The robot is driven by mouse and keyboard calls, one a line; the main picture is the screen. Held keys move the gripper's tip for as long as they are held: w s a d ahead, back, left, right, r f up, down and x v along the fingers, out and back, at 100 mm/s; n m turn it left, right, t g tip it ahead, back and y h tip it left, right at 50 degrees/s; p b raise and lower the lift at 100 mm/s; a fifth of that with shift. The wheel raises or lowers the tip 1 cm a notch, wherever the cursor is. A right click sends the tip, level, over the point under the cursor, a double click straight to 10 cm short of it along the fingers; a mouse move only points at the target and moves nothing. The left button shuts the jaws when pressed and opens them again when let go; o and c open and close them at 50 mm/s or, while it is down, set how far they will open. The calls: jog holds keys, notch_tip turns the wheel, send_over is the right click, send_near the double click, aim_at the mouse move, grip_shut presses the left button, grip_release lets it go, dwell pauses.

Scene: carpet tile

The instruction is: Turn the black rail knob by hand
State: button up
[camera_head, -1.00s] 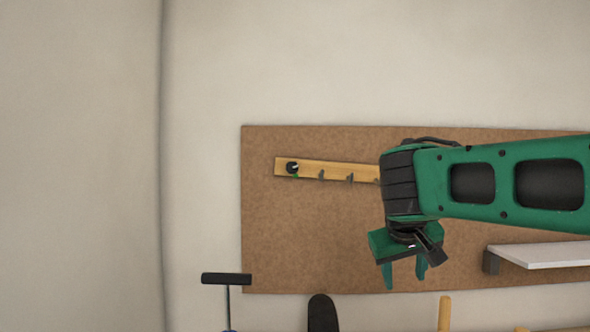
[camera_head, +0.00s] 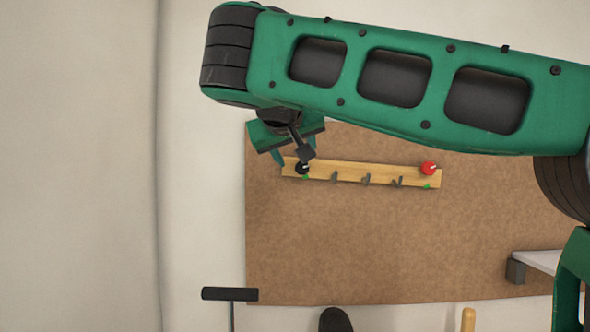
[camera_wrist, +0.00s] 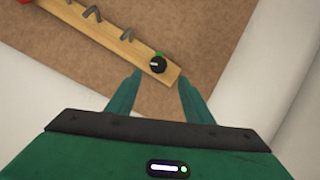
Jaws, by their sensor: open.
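The black rail knob (camera_head: 302,168) sits at the left end of a wooden rail (camera_head: 350,173) on the brown board, with a small green mark beside it. In the wrist view the knob (camera_wrist: 158,65) shows a white pointer line and lies just beyond the fingertips, roughly between them in the picture. My gripper (camera_head: 291,162) is open and empty in front of the rail's left end; part of it overlaps the view there. In the wrist view both fingers of my gripper (camera_wrist: 160,76) are spread apart, with no visible contact with the knob.
A red knob (camera_head: 428,168) is at the rail's right end, with several grey hooks (camera_head: 366,180) between the knobs. A white shelf (camera_head: 536,261) juts out at right. A black-handled tool (camera_head: 230,294) stands at lower left.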

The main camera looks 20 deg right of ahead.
aim_at(301, 165)
jog(key=x, duration=0.7)
jog(key=shift+d+f, duration=0.1)
jog(key=shift+d, duration=0.15)
